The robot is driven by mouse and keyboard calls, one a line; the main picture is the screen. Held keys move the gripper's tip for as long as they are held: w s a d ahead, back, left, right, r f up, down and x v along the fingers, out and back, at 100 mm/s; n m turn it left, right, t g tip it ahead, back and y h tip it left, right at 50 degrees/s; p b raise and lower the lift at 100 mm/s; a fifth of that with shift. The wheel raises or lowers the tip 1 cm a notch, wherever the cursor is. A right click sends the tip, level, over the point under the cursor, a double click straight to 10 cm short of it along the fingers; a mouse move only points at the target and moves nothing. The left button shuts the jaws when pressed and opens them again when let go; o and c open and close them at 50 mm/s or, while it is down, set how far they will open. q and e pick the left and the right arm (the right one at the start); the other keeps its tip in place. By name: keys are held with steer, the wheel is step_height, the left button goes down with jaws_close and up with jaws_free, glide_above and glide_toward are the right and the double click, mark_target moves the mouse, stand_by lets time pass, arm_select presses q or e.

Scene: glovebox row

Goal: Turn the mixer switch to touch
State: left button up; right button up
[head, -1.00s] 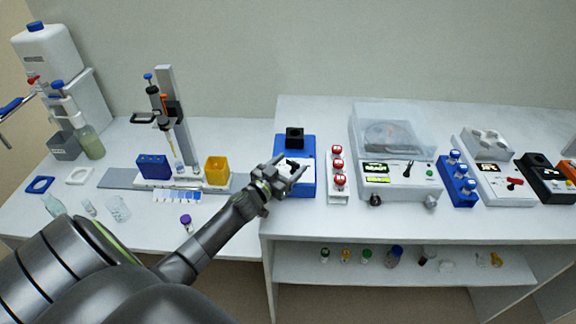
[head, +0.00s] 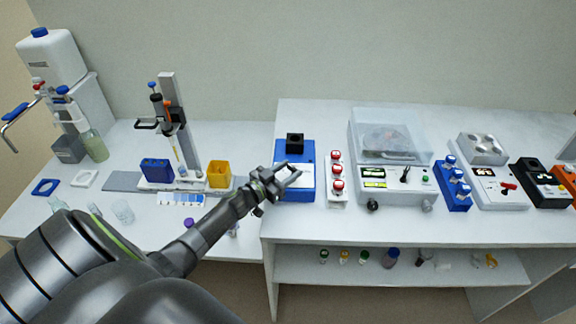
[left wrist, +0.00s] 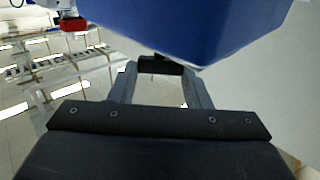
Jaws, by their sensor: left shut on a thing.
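The mixer (head: 308,154) is a blue box with a black cup on top and a pale front panel, standing at the left end of the right-hand bench. My left gripper (head: 294,174) is at the mixer's front panel. In the left wrist view the mixer's blue body (left wrist: 190,25) fills the upper middle. There a small black switch (left wrist: 160,66) sits between the two fingertips of my left gripper (left wrist: 160,75), which are shut on it. The switch's setting and markings cannot be read. My right gripper is not in view.
A white rack with red-capped vials (head: 337,178) stands close to the right of the mixer. A centrifuge with a clear lid (head: 390,135) is beyond it. A yellow box (head: 219,174) and a pipette stand (head: 172,110) are to the left. A shelf (head: 400,268) runs below the bench.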

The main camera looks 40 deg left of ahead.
arm_select(q)
steer(key=shift+w+a+m+g+h, duration=0.1)
steer(key=shift+a+m+g+h, duration=0.15)
steer(key=shift+m+h, duration=0.65)
steer(key=shift+a+m+g+h+b, duration=0.1)
steer(key=shift+m+g+h+b, duration=0.75)
steer(key=shift+h, duration=0.85)
steer(key=o, duration=1)
steer(key=b+v, duration=0.4)
steer(key=v, duration=1.3)
steer(key=shift+a, duration=0.1)
